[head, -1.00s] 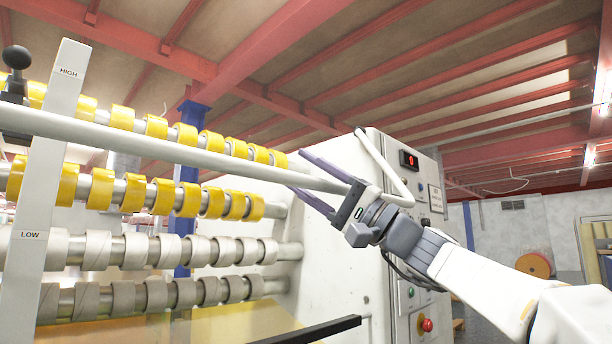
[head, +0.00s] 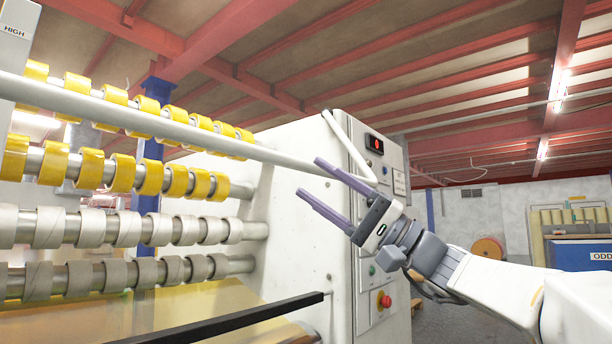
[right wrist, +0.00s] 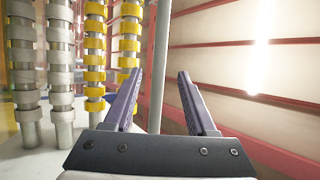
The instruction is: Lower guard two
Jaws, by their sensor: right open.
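A long white guard bar (head: 200,137) crosses in front of the yellow tape rolls at the height of the upper rows. No number shows on it, so I cannot tell if it is guard two. A white post marked HIGH (head: 14,40) stands at its left end. My right gripper (head: 309,177) is open at the bar's right end, and its fingers overlap the bar in the picture. In the right wrist view, the bar (right wrist: 160,55) appears between the open fingers (right wrist: 160,85). I cannot tell whether they touch it. My left gripper is not in view.
The white machine cabinet (head: 290,185) with a red stop button (head: 384,300) stands behind my right gripper. A black bar (head: 240,315) runs low in front. Yellow rolls (head: 150,177) and grey cores (head: 160,229) fill the shafts. A blue bin (head: 578,254) stands far right.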

